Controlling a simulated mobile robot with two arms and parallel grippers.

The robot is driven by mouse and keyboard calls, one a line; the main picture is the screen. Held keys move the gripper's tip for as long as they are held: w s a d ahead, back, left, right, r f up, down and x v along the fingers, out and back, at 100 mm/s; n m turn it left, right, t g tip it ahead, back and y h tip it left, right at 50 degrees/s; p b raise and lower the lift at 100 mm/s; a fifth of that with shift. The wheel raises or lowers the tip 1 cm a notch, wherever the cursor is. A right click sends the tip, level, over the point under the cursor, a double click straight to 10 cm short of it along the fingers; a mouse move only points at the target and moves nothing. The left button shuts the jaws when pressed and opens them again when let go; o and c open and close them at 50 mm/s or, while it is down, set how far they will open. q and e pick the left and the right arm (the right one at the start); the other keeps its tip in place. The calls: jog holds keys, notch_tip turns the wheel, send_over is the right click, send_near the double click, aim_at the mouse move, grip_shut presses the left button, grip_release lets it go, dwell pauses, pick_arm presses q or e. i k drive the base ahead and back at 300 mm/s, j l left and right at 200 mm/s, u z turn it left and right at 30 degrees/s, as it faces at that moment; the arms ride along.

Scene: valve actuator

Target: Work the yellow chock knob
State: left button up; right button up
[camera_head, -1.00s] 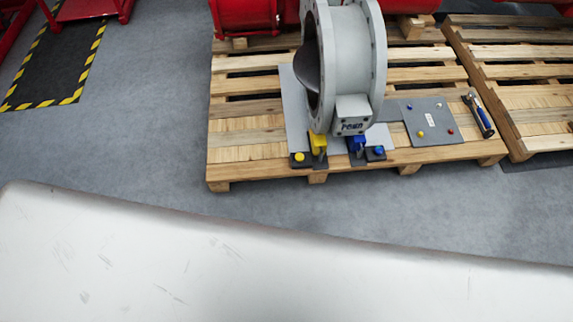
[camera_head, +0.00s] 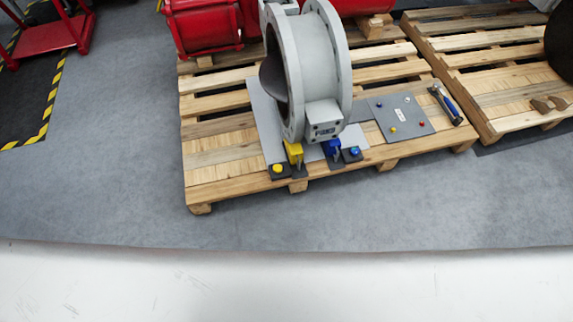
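The yellow chock knob (camera_head: 278,169) is a small round yellow button on a dark block at the front edge of the wooden pallet. A yellow chock (camera_head: 294,152) stands just to its right, below the grey valve body (camera_head: 311,75). A blue chock (camera_head: 331,148) and a blue knob (camera_head: 354,152) sit further right. Neither of my grippers shows in the head view, so their state cannot be seen.
The valve rests on a grey plate (camera_head: 262,115) on the pallet (camera_head: 215,180). A grey panel (camera_head: 412,126) with small coloured knobs and a blue-handled tool (camera_head: 447,105) lie to the right. Grey floor (camera_head: 120,190) is clear in front. A white surface (camera_head: 290,290) fills the bottom.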

aim_at(277, 168)
jog(key=i+j, duration=0.15)
jog(key=j, duration=0.2)
jog(key=i+j+z, duration=0.1)
jog(key=j, duration=0.3)
jog(key=i+j, duration=0.15)
jog(key=j, duration=0.2)
jog(key=i+j, duration=0.15)
jog(key=j, duration=0.25)
jog(key=i+j+z, duration=0.1)
jog(key=j, duration=0.25)
jog(key=i+j, duration=0.15)
jog(key=j, duration=0.25)
